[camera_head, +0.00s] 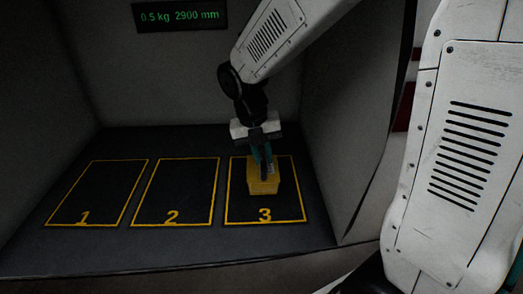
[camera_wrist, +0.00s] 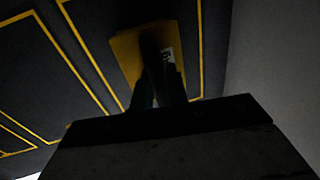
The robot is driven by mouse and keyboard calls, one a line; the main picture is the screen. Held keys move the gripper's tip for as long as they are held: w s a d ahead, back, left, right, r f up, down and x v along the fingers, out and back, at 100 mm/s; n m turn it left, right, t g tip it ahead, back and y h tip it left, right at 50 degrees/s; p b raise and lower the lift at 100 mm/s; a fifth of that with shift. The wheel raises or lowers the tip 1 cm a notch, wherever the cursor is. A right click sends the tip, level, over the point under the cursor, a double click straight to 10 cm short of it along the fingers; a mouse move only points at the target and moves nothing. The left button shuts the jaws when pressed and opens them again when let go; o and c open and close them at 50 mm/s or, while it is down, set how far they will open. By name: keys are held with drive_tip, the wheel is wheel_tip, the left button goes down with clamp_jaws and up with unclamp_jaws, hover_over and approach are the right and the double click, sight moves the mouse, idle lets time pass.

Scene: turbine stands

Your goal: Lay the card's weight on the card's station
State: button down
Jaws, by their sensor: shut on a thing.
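The card (camera_head: 181,15) is a dark display on the back wall with green text reading "0.5 kg 2900 mm". A yellow block-shaped weight (camera_head: 263,186) is inside the outlined station 3 (camera_head: 291,207), at the right of the row. It also shows in the wrist view (camera_wrist: 128,54), with a white label on its face. My gripper (camera_head: 265,172) points down and is shut on the yellow weight. I cannot tell whether the weight's underside touches the floor of the station. The fingers hide part of its top.
Station 2 (camera_head: 174,222) and station 1 (camera_head: 84,223) lie to the left, outlined in yellow and empty. The bay has a grey back wall and side walls; the right wall (camera_head: 345,120) stands close to station 3.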

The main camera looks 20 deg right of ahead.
drive_tip(key=shift+f, duration=0.3)
idle(0.4)
drive_tip(key=c, duration=1.2)
unclamp_jaws()
drive_tip(key=shift+c, duration=0.2)
drive_tip(key=shift+o, duration=0.5)
drive_tip(key=shift+w+a+r, duration=0.1)
drive_tip(key=shift+a+r, duration=0.1)
drive_tip(key=shift+r, duration=0.95)
drive_tip(key=shift+w+a+r, duration=0.1)
drive_tip(key=shift+a+r, duration=0.1)
drive_tip(key=shift+r, duration=0.95)
drive_tip(key=shift+w+a+r, duration=0.1)
drive_tip(key=shift+a+r, duration=0.1)
drive_tip(key=shift+r, duration=0.95)
drive_tip(key=shift+s+a, duration=0.1)
drive_tip(key=shift+s, duration=0.05)
